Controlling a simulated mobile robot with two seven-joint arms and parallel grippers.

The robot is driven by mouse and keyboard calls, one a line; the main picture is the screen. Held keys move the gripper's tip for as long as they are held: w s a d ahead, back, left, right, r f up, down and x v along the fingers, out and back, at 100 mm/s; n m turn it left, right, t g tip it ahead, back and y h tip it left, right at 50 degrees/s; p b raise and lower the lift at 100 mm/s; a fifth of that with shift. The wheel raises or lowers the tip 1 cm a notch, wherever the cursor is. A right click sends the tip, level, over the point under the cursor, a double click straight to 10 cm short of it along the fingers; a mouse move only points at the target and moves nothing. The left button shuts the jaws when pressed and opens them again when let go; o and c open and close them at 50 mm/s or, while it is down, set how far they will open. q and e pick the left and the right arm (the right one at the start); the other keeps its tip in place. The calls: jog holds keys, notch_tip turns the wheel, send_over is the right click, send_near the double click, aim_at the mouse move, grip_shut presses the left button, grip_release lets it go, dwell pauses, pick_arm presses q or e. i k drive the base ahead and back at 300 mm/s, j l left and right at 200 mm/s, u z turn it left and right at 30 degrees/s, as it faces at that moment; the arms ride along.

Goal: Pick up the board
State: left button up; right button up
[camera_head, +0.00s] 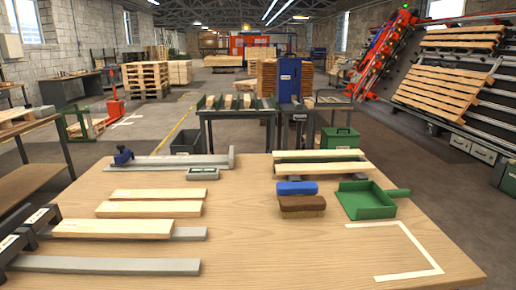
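Several light wooden boards lie on the tabletop, and I cannot tell which one the task means. On the left, a rear board (160,194), a middle board (150,209) and a front board (115,228) lie roughly parallel, left to right. The front board lies by a grey metal bar (190,233). At the back right, a far board (318,155) and a nearer board (325,169) lie raised on dark supports. Neither of my grippers shows in the head view.
Dark labelled blocks (40,217) stand at the left edge. The front middle is clear.

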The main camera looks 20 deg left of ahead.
aim_at(142, 229)
jog(key=u, duration=1.5)
jog(key=j, duration=0.15)
